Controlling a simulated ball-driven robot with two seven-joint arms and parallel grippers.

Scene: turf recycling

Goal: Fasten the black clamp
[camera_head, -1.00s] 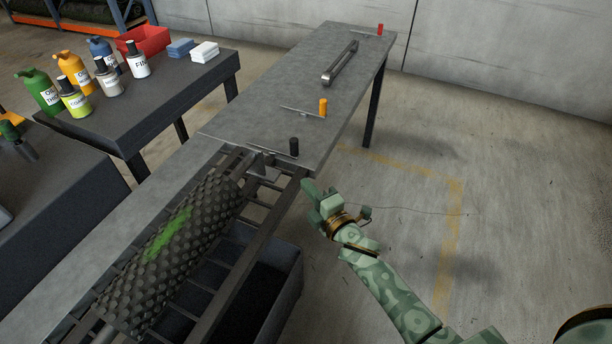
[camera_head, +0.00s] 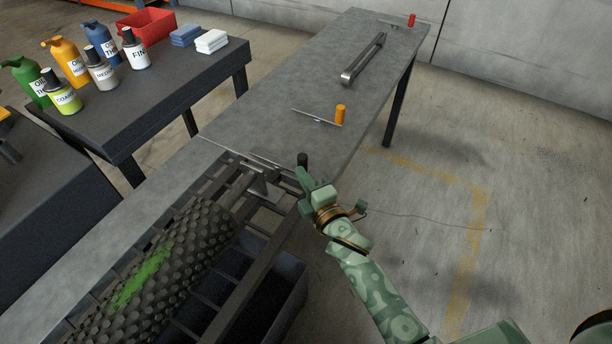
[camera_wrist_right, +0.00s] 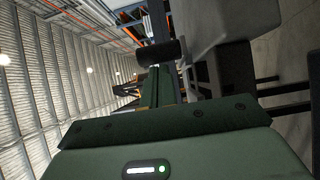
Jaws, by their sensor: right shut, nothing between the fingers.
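The black clamp is a dark upright knob (camera_head: 302,159) at the end of a thin metal bar (camera_head: 247,155), lying across the near end of the grey table by the roller frame. My right gripper (camera_head: 301,174) is shut and empty, its fingertips right at the near side of the black knob. In the right wrist view the black knob (camera_wrist_right: 158,52) shows just beyond the tips of the shut green fingers (camera_wrist_right: 154,80). I cannot tell whether they touch. My left gripper is not in view.
Orange (camera_head: 340,114) and red (camera_head: 411,20) clamp knobs and a long metal bar (camera_head: 364,60) are farther along the table. A studded roller (camera_head: 155,275) lies in the frame above a dark bin (camera_head: 283,280). Bottles stand on a side table (camera_head: 150,95). Floor at right is open.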

